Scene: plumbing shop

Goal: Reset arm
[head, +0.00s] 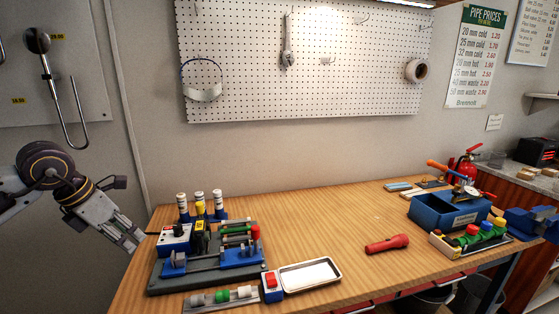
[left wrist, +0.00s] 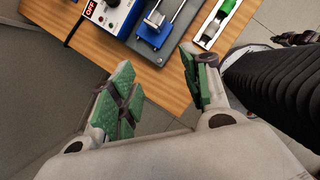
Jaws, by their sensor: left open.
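My left gripper (head: 132,238) is at the left of the head view, in the air beside the left end of the wooden workbench. In the left wrist view its two green-padded fingers (left wrist: 160,88) are spread apart with nothing between them. The bench rig on a dark base plate (head: 205,275) stands just right of the gripper and apart from it.
The workbench (head: 340,220) is clear at its middle. A control box (left wrist: 112,14) is near the gripper. A pegboard (head: 340,90) hangs behind.

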